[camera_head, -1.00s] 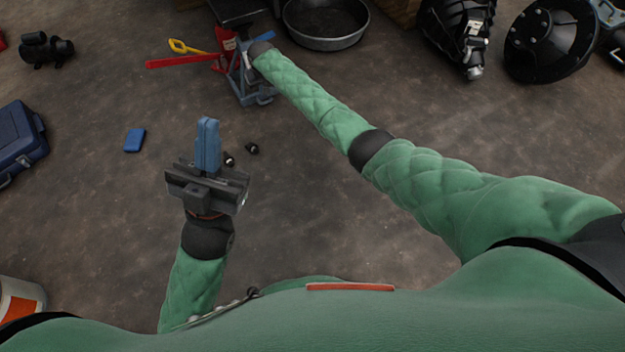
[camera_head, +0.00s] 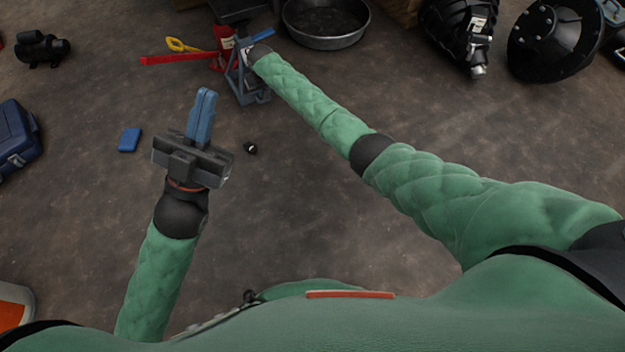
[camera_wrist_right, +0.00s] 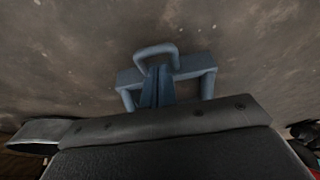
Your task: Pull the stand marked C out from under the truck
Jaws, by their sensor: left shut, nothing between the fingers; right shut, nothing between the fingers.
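A blue-grey stand (camera_head: 248,88) is on the floor at the upper middle of the head view, at the end of my right arm. I cannot read a letter on it. In the right wrist view the stand's frame (camera_wrist_right: 196,72) shows with a loop on it. My right gripper (camera_wrist_right: 158,75) has its blue fingers shut at this loop; I cannot tell whether they pass through it. In the head view my wrist hides most of that gripper. My left gripper (camera_head: 207,95) is shut and empty, over the floor left of the middle.
A red jack (camera_head: 224,42) with a red bar (camera_head: 178,59) and a yellow-handled tool (camera_head: 180,45) lie beside the stand. A round metal pan (camera_head: 326,38) is to its right. A blue box (camera_head: 129,139) and a small black part (camera_head: 250,149) lie nearer.

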